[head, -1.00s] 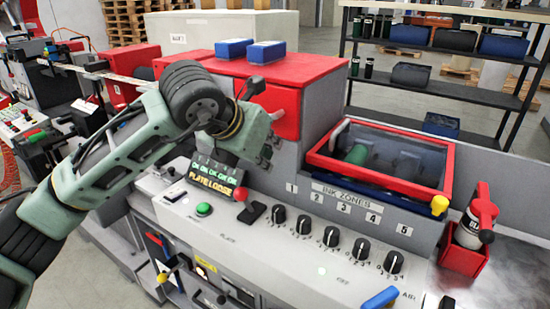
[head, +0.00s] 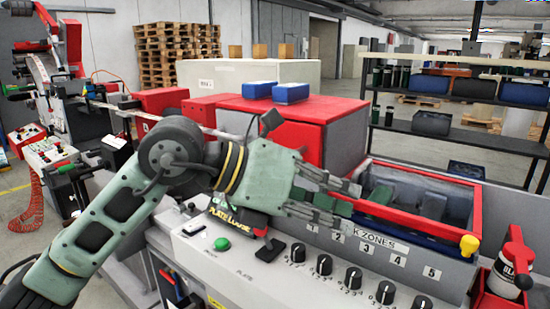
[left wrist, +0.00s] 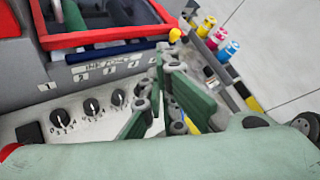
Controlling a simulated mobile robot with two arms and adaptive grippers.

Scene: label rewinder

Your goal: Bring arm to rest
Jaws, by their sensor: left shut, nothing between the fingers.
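My left arm comes in from the left in the head view. Its left gripper (head: 350,208) is shut and empty, held above the machine's control panel beside the ink zone tray. The gripper points to the right and covers part of the ink zone labels. The left wrist view shows its dark green fingers (left wrist: 160,105) over the panel, with nothing held. My right gripper is not in view.
The panel has several black knobs (head: 324,265) and a green button (head: 221,244). The red-rimmed ink tray (head: 424,222) is close to the fingers. A red housing (head: 290,122) carries two blue boxes (head: 291,92). A bottle in a red holder (head: 494,303) is at right.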

